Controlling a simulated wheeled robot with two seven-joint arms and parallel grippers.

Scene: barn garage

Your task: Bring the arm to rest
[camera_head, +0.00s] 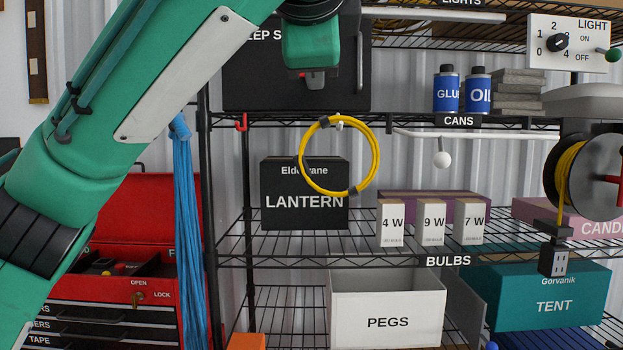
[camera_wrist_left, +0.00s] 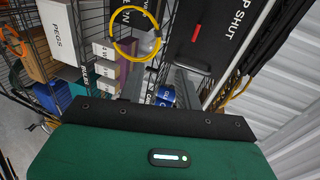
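My left arm (camera_head: 130,120) is green and reaches in from the left, up across the head view. Its wrist is at the top, in front of a black box lettered in part "EEP S" (camera_head: 245,85). My left gripper (camera_head: 313,80) is small and partly hidden there. In the left wrist view, two grey fingers of the left gripper (camera_wrist_left: 160,86) stand apart, with blue cans showing beyond them and nothing held between. My right gripper is in neither view.
A yellow cable loop (camera_head: 378,155) hangs before the lantern box (camera_head: 285,215). Wire shelves hold bulb boxes (camera_head: 431,222), a white pegs bin (camera_head: 388,295), a teal tent box (camera_head: 540,305) and cans (camera_head: 446,90). A red tool chest (camera_head: 140,190) and blue rope (camera_head: 187,230) are left.

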